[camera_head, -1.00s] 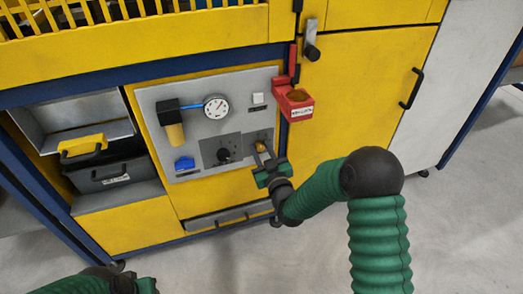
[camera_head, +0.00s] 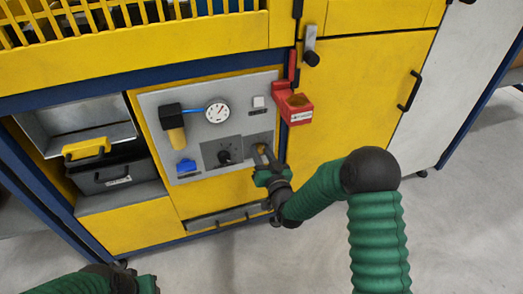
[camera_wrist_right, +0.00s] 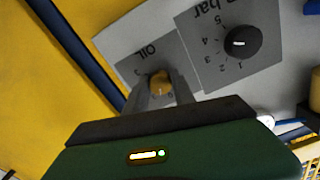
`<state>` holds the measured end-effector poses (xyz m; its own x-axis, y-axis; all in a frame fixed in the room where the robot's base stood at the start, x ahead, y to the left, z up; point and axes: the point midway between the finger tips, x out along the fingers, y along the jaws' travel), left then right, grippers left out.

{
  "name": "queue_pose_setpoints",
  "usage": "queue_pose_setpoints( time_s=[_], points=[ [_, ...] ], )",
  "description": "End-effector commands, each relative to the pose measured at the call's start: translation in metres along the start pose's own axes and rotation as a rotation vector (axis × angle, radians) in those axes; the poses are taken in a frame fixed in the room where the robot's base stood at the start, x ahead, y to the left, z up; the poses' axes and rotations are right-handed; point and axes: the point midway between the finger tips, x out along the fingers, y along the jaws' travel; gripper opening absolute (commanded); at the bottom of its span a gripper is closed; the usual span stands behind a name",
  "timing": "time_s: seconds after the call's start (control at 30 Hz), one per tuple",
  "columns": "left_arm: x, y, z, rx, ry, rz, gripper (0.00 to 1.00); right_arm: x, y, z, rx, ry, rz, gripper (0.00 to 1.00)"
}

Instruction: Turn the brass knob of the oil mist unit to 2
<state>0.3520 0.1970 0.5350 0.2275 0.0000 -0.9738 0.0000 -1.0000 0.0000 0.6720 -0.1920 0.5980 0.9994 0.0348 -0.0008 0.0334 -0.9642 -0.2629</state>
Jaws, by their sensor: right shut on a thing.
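The brass knob (camera_wrist_right: 159,82) sits on the grey plate marked OIL (camera_wrist_right: 132,64) in the right wrist view. In the head view the knob (camera_head: 261,148) shows at the lower right of the grey panel (camera_head: 240,91). My right gripper (camera_head: 264,155) is at the panel, shut on the knob, with a finger on each side of it in the wrist view (camera_wrist_right: 160,88). The fingers and wrist hide part of the knob and its scale, so its setting cannot be read. Only part of my left arm shows at the bottom left; its fingertips are not visible.
A black knob with a bar scale (camera_wrist_right: 241,42) is beside the OIL plate. A gauge (camera_head: 217,112), a filter with a yellow bowl (camera_head: 174,133) and a blue part (camera_head: 186,165) are on the panel. A red holder (camera_head: 294,105) juts out above my right gripper.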

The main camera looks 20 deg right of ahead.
Motion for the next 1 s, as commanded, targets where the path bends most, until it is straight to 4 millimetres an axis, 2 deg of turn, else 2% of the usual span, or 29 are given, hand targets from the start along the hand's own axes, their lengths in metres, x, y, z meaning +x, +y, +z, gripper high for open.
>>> queue_pose_setpoints(
  time_s=[1.0],
  points=[
    [-0.046, 0.0, -0.011, 0.0, 0.0, 0.0, 0.36, -0.001, 0.002, 0.0, 0.924, 0.0, 0.007, 0.0]
  ],
)
